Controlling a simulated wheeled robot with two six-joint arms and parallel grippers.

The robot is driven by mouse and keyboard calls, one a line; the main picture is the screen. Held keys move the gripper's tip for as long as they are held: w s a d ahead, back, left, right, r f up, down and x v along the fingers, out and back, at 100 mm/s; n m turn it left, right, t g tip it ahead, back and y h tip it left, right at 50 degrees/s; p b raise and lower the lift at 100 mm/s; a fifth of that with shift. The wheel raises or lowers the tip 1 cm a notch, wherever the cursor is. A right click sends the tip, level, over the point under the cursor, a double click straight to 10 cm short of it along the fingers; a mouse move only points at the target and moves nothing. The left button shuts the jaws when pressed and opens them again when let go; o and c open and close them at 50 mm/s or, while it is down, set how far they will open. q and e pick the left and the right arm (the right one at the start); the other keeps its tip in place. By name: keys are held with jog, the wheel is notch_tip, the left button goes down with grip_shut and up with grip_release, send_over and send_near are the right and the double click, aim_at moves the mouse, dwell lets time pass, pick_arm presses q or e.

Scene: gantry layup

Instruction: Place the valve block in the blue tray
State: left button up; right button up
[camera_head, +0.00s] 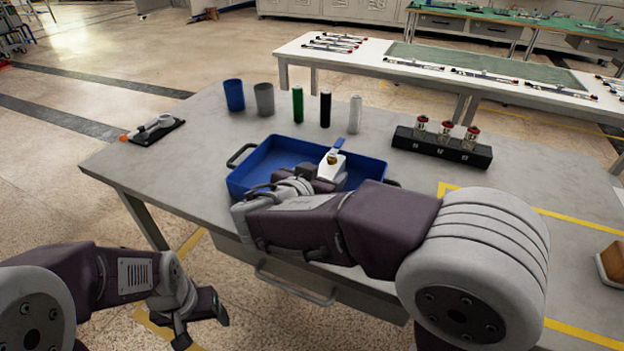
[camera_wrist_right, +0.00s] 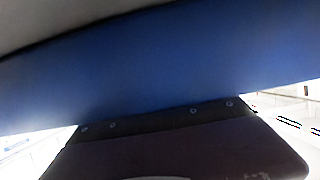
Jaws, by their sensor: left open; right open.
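The valve block (camera_head: 331,168) is white with a brass-coloured fitting and a blue lever. In the head view it stands within the outline of the blue tray (camera_head: 262,161), towards its right side. Its lower part is hidden, so I cannot tell whether it rests on the tray floor. My right gripper (camera_head: 303,181) is open, low over the tray and close beside the block; its fingers are partly hidden by its own wrist. In the right wrist view a blurred blue surface fills the middle. My left gripper (camera_head: 203,319) is open and empty, off the table's front edge.
A blue cup (camera_head: 234,95), a grey cup (camera_head: 264,100) and green, black and white cylinders stand behind the tray. A black rack (camera_head: 441,147) with red-topped parts is at the right. A black holder (camera_head: 153,131) lies at the left. The table's left part is mostly clear.

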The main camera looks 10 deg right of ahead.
jog(key=p+v, duration=0.1)
jog(key=v, duration=0.8)
jog(key=shift+s+a+r, duration=0.1)
jog(key=shift+s+a, duration=0.05)
jog(key=shift+s, duration=0.1)
jog(key=shift+p, duration=0.3)
